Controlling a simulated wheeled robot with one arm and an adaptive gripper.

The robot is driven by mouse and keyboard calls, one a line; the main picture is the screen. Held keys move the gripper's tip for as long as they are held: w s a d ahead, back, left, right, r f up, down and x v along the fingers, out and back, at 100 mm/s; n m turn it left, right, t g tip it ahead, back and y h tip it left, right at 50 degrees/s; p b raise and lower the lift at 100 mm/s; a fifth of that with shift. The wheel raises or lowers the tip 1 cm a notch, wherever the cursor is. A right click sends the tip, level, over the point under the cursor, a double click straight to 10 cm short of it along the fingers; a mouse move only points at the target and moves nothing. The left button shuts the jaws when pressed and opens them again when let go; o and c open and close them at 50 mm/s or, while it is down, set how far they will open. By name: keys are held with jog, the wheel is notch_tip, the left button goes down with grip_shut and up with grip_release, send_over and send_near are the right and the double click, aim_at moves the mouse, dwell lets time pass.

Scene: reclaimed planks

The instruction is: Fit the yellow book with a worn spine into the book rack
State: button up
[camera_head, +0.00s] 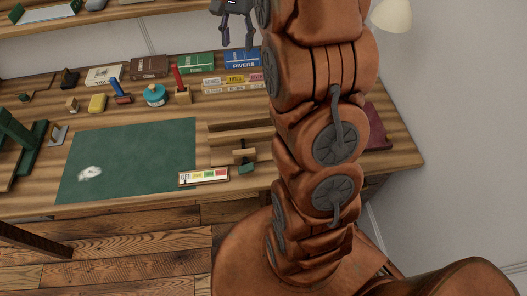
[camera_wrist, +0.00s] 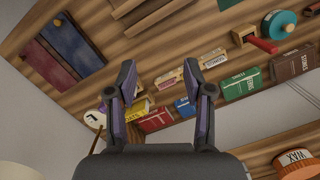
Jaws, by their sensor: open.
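My gripper (camera_head: 237,30) is open and empty, raised above the back of the workbench. In the wrist view its two fingers (camera_wrist: 164,92) stand wide apart over the bench. A yellow book (camera_wrist: 140,109) shows in the wrist view, partly hidden by the left finger; I cannot make out the wear on its spine. It stands beside a red book (camera_wrist: 155,120) and a blue book (camera_wrist: 184,106). A slatted wooden piece (camera_head: 240,130) on the bench, also at the top of the wrist view (camera_wrist: 150,12), may be the book rack; my arm hides part of its surroundings.
Along the back are a brown book (camera_head: 149,67), a green book (camera_head: 195,62), a blue book (camera_head: 243,58) and small labelled boxes (camera_head: 232,84). A turquoise tin (camera_head: 154,95) stands before them. A green mat (camera_head: 130,160) lies mostly bare. A shelf (camera_head: 120,14) runs above.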

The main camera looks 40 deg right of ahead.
jog(key=s+a+f+n, duration=0.2)
jog(key=s+a, duration=0.3)
jog(key=s, duration=0.5)
jog(key=s+a+f+n, duration=0.2)
jog(key=s+a+n, duration=0.3)
jog(key=s, duration=0.6)
jog(key=s+a+f+n+g+h, duration=0.1)
jog(key=s+a+n, duration=0.3)
jog(key=s, duration=0.6)
jog(key=shift+s+a+f, duration=0.15)
jog(key=shift+a+f, duration=0.4)
jog(key=shift+a, duration=0.15)
